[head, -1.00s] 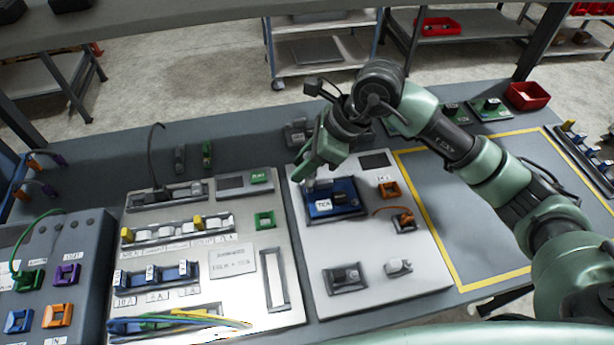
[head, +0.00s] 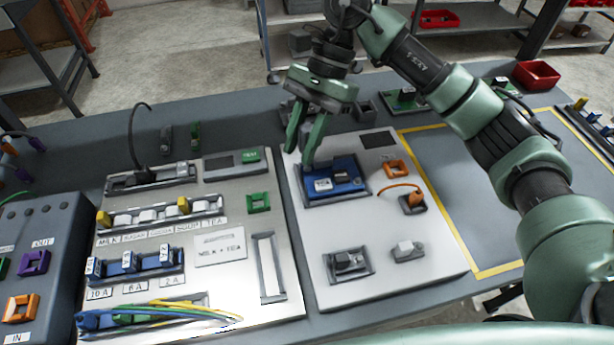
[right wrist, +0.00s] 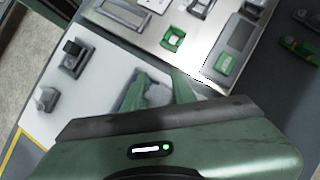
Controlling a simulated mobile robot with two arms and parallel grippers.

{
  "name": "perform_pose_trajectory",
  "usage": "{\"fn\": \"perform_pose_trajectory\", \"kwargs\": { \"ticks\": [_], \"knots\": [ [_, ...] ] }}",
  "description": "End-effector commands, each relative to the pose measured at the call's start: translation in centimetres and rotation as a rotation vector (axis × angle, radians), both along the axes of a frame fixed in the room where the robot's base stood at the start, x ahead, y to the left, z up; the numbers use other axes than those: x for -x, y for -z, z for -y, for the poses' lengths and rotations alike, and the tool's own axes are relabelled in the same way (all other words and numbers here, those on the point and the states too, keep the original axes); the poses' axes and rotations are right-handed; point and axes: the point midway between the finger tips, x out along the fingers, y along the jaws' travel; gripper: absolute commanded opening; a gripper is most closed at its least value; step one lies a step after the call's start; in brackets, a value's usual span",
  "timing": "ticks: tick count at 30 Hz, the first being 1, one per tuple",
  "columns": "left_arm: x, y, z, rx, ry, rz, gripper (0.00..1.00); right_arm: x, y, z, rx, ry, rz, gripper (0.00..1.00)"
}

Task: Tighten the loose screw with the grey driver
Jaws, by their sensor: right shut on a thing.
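My right gripper (head: 300,157) points down over the upper left edge of a blue module (head: 346,183) on the light right-hand panel (head: 315,265). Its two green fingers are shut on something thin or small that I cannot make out. The fingers (right wrist: 168,95) also show in the right wrist view, where the gripper body hides most of the module. I cannot make out the loose screw. A dark grey item (head: 167,138) lies at the back of the bench beside a green one (head: 195,136); I cannot tell whether either is a driver. My left gripper is not in view.
A left panel (head: 225,275) holds rows of blocks and loose wires. A yellow-framed bench area (head: 460,185) is clear. A red bin (head: 533,74) stands at the back right.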

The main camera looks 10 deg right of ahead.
Motion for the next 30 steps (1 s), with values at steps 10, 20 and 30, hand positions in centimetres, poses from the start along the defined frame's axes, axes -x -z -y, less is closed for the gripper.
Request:
{"fn": "perform_pose_trajectory", "kwargs": {
  "ticks": [10, 20, 30],
  "knots": [
    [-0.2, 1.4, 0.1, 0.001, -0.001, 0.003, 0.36, 0.1, -0.6, 0.4, 0.003, -0.317, 0.002, 0.0],
    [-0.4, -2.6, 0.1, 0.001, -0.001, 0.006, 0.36, 0.4, -0.9, 1.0, 0.006, -0.736, -0.001, 0.0],
    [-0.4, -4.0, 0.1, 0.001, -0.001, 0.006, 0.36, 0.6, -0.3, 1.5, 0.0, -1.084, 0.0, 0.0]
  ]
}}
